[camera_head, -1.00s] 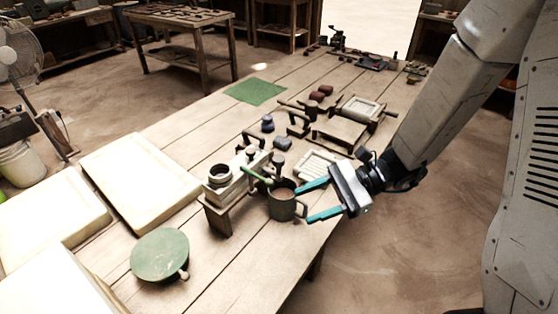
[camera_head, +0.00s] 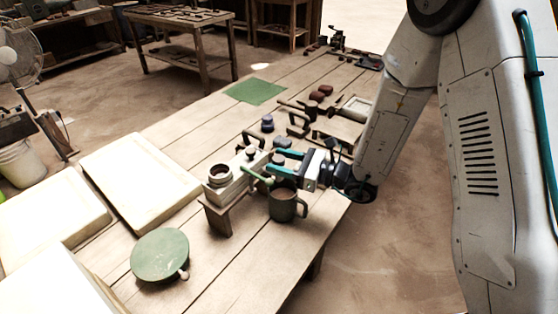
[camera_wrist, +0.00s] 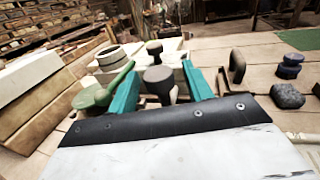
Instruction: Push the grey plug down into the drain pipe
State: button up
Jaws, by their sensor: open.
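A grey knob-topped piece, seemingly the grey plug (camera_wrist: 160,82), stands between my fingertips in the wrist view; its lower part is hidden. In the head view my gripper (camera_head: 274,162) is low over the table, beside the pale block. It is open, and its teal fingers also show in the wrist view (camera_wrist: 160,70), one on each side of the grey piece. I cannot tell whether they touch it. A pale block with a round collar (camera_head: 219,173), perhaps the drain pipe fitting, sits on a wooden stand; its collar shows in the wrist view (camera_wrist: 115,58).
A green-handled tool (camera_wrist: 117,76) lies close to the left finger. A dark grey lump (camera_wrist: 287,96) and a blue knob (camera_wrist: 291,66) are at right. A green disc (camera_head: 160,254) lies at the near left.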

jog(key=shift+w+a, duration=0.15)
jog(key=shift+a, duration=0.2)
grip_shut()
jog(key=shift+f, duration=1.35)
grip_release()
